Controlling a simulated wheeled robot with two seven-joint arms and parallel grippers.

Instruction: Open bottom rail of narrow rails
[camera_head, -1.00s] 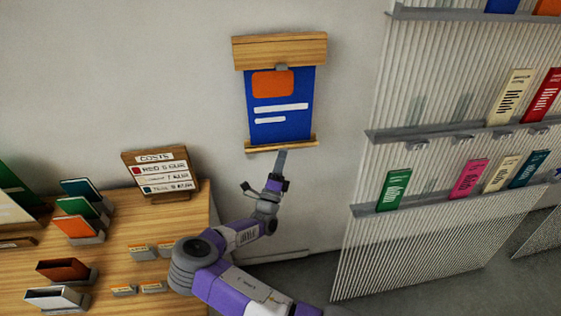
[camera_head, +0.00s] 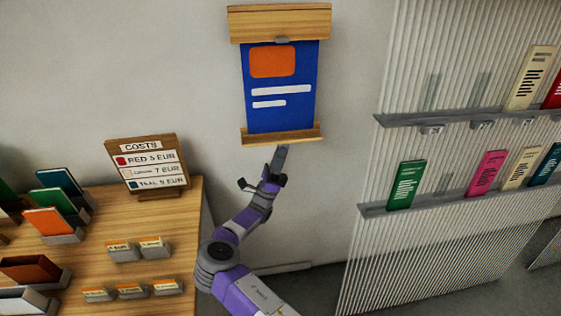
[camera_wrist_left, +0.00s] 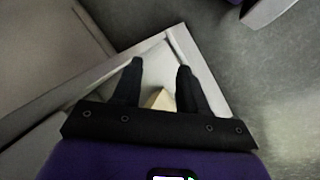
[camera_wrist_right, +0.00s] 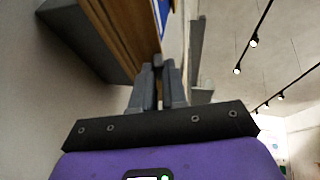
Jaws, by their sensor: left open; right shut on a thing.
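A blue poster (camera_head: 280,85) with an orange block and white bars hangs on the wall between a wooden top rail (camera_head: 280,22) and a narrow wooden bottom rail (camera_head: 284,136). A grey lever (camera_head: 280,156) hangs below the middle of the bottom rail. My right gripper (camera_head: 272,172) reaches up from below and is shut on this lever. The right wrist view shows the lever (camera_wrist_right: 158,62) between its fingers, close by the wooden rail (camera_wrist_right: 128,35). My left gripper (camera_wrist_left: 159,68) is open and empty in the left wrist view, out of the head view.
A wooden table (camera_head: 190,215) with a price sign (camera_head: 147,168), card holders and labels stands at left. A ribbed panel (camera_head: 390,245) with shelves of colored cards stands at right. The wall around the poster is clear.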

